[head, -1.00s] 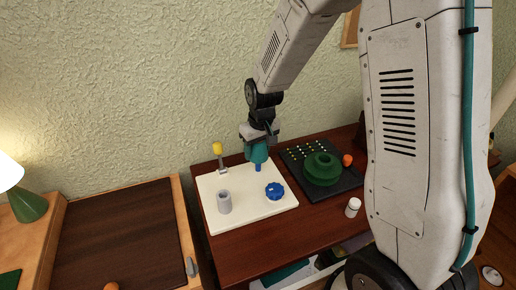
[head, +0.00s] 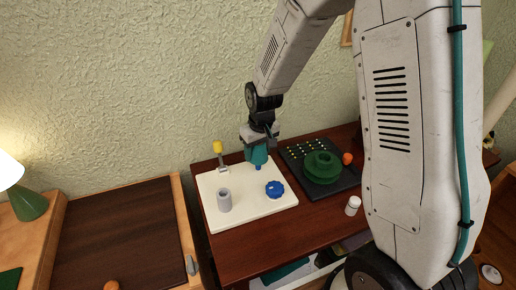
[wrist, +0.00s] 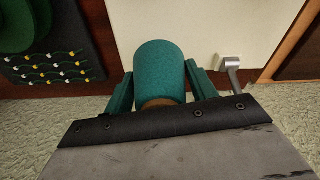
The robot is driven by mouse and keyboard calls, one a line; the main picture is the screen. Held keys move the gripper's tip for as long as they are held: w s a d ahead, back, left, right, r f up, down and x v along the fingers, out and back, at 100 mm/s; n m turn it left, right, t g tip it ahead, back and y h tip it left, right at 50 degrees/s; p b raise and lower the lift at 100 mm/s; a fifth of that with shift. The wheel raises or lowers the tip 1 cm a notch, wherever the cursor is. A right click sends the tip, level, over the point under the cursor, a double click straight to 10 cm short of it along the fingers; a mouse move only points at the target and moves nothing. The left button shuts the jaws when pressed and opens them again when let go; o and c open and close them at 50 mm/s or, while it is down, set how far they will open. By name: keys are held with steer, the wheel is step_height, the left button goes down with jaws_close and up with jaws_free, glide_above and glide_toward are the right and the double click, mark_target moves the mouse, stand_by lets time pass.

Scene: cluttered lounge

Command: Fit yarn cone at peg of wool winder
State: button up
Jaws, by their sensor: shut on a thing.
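The wool winder is a cream board (head: 243,214) with a blue peg (head: 258,167), a grey cylinder (head: 224,201), a blue knob (head: 274,189) and a yellow-topped crank (head: 217,147). My gripper (head: 259,151) is shut on the teal yarn cone (wrist: 160,70). In the wrist view the cone sits between the two teal fingers, with a brown end toward the palm. In the head view the cone is over the peg, and only the peg's lower part shows below it. I cannot tell whether the peg has entered the cone.
A dark tray (head: 343,187) with a green ring (head: 322,166) and several small pins stands right of the board. An orange ball (head: 347,158) and a white bottle (head: 352,205) are near it. The wall is close behind.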

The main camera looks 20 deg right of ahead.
mark_target(258, 160)
steer(key=shift+f, duration=2.2)
steer(key=o, duration=1.1)
steer(key=r, duration=0.5)
steer(key=s+r, duration=0.1)
steer(key=r, duration=0.1)
steer(key=shift+d+r, duration=0.1)
steer(key=shift+r, duration=0.25)
steer(key=s+d+r, duration=0.1)
steer(key=s+r, duration=0.5)
steer(key=s, duration=0.3)
steer(key=s+d+r+m, duration=0.1)
steer(key=s+r, duration=0.6)
steer(key=s, duration=0.3)
steer(key=s+d+r+m, duration=0.1)
steer(key=s+r, duration=0.6)
steer(key=s, duration=0.3)
steer(key=shift+s+r, duration=0.1)
